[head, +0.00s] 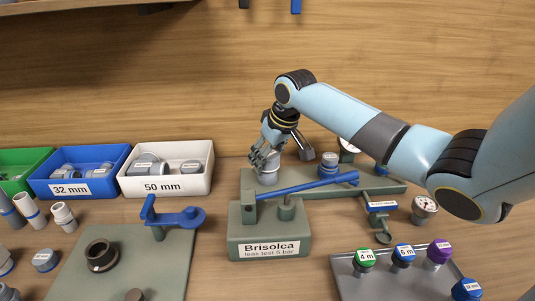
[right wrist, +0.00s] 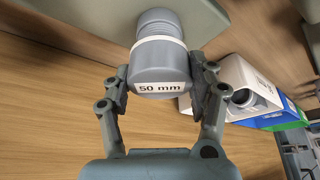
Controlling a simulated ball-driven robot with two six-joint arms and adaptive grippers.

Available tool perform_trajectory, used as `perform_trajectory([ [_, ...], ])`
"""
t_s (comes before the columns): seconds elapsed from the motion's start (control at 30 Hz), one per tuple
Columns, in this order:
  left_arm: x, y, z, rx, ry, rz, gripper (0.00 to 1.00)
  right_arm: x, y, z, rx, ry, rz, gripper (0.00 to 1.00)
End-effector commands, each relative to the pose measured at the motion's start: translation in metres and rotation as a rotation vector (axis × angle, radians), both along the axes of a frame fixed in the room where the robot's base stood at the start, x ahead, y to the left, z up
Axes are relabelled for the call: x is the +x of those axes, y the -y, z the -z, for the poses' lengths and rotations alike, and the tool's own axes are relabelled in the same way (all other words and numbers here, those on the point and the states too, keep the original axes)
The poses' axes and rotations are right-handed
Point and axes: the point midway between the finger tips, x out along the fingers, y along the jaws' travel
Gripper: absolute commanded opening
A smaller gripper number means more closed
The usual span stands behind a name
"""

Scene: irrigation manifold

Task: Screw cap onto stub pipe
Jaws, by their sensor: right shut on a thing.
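My right gripper (head: 269,160) points down at the left end of the grey-green manifold base. In the right wrist view its two fingers (right wrist: 160,88) are closed on the sides of a grey cap (right wrist: 158,66) labelled "50 mm". The cap sits in line with a grey stub pipe (right wrist: 155,20), with a white ring between them. How far the cap is threaded on cannot be told. My left gripper is out of view.
A blue-handled lever (head: 305,186) on the Brisolca test block (head: 270,244) lies just in front. The white 50 mm bin (head: 165,184) and blue 32 mm bin (head: 80,187) are at left.

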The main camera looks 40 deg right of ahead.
Motion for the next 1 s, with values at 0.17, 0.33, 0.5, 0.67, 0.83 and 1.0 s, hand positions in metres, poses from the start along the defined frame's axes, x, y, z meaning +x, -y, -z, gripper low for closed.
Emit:
perform_trajectory([
  [0.17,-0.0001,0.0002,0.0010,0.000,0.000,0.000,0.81,0.0000,-0.0001,0.0047,0.000,0.000,0.000,0.26],
  [0.33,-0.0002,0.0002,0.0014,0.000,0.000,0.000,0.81,-0.0001,0.0000,0.0072,0.000,0.000,-0.001,0.26],
  [0.5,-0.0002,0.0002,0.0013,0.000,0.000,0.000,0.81,0.0000,0.0000,0.0071,0.000,0.000,-0.001,0.26],
  [0.67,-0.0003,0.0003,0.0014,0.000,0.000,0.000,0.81,0.0000,-0.0001,0.0070,0.000,0.000,-0.001,0.26],
  [0.83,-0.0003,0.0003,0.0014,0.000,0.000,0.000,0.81,0.0000,-0.0001,0.0079,0.000,0.000,-0.001,0.26],
  [1.0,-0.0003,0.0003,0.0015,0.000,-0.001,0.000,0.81,0.0000,-0.0001,0.0115,0.000,0.000,0.000,0.26],
])
